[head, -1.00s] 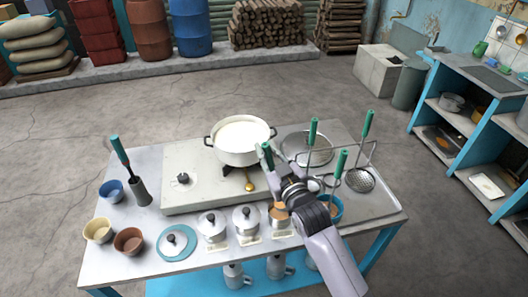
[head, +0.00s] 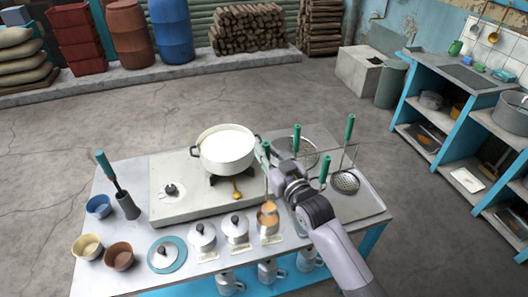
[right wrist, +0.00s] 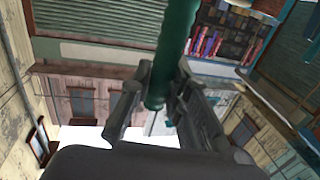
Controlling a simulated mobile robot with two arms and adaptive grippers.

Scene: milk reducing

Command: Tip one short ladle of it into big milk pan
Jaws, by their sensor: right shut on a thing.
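The big milk pan (head: 227,155), white with dark side handles, stands on the stove with white milk in it. My right gripper (head: 269,163) is shut on the green handle (head: 265,149) of a ladle, right of the pan. The handle also shows between the fingers (right wrist: 160,95) in the right wrist view. The ladle hangs upright; its small bowl (head: 268,208) seems to be just above or at the mouth of an open metal canister (head: 269,225) with orange-brown contents. Whether the bowl is filled is hard to tell. My left gripper is not in view.
Lidded canisters (head: 235,230) stand left of the open one. A teal plate with a lid (head: 167,253), small bowls (head: 119,256) and a holder with a green-handled tool (head: 128,205) are further left. Strainers and green-handled tools (head: 345,182) stand right of my arm.

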